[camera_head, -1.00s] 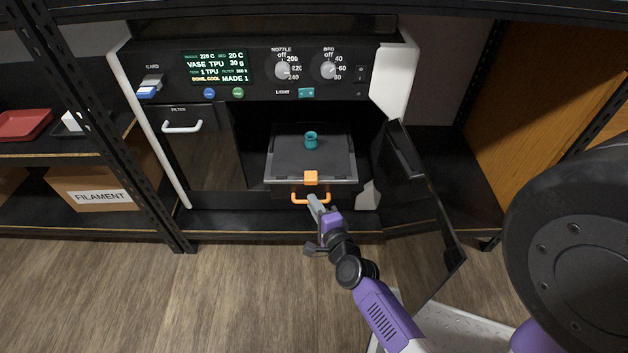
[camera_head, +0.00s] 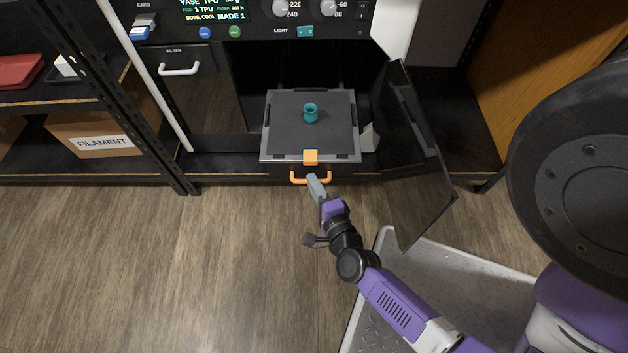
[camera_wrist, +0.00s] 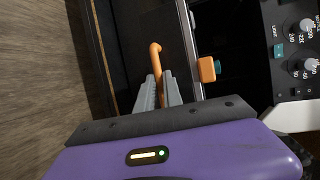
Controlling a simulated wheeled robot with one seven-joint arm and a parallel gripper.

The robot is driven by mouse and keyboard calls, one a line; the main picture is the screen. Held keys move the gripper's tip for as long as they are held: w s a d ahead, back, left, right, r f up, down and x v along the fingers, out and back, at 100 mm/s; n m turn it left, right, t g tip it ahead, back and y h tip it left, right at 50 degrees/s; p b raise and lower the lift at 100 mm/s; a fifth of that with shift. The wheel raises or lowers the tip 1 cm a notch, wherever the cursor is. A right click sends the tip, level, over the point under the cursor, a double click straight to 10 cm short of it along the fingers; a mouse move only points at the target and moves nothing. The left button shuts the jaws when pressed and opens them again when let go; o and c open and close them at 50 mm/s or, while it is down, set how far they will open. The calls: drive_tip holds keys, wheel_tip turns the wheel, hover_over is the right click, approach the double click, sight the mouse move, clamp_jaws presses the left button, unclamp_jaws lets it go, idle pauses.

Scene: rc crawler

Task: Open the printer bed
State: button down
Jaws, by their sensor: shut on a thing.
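The printer bed (camera_head: 283,137) is a dark plate with a grey rim, sticking out of the printer's open chamber. A small teal vase (camera_head: 310,113) stands upright on it. An orange block (camera_head: 310,157) sits at its front edge. Below that is the orange bed handle (camera_head: 297,178), which also shows in the wrist view (camera_wrist: 155,56). My gripper (camera_head: 314,180) is shut on the handle; in the wrist view its grey fingers (camera_wrist: 158,92) lie on both sides of the bar, hiding part of it.
The printer's dark door (camera_head: 420,165) hangs open to the right of the bed. A black shelf post (camera_head: 130,110) and a FILAMENT box (camera_head: 105,142) are at the left. The wood floor (camera_head: 200,270) in front is clear.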

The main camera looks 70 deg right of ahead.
drive_tip(key=c, duration=1.5)
unclamp_jaws()
drive_tip(key=p+v, duration=0.1)
drive_tip(key=v, duration=0.6)
drive_tip(key=shift+s+a+p, duration=0.2)
drive_tip(key=shift+s+p, duration=0.1)
drive_tip(key=shift+p, duration=0.1)
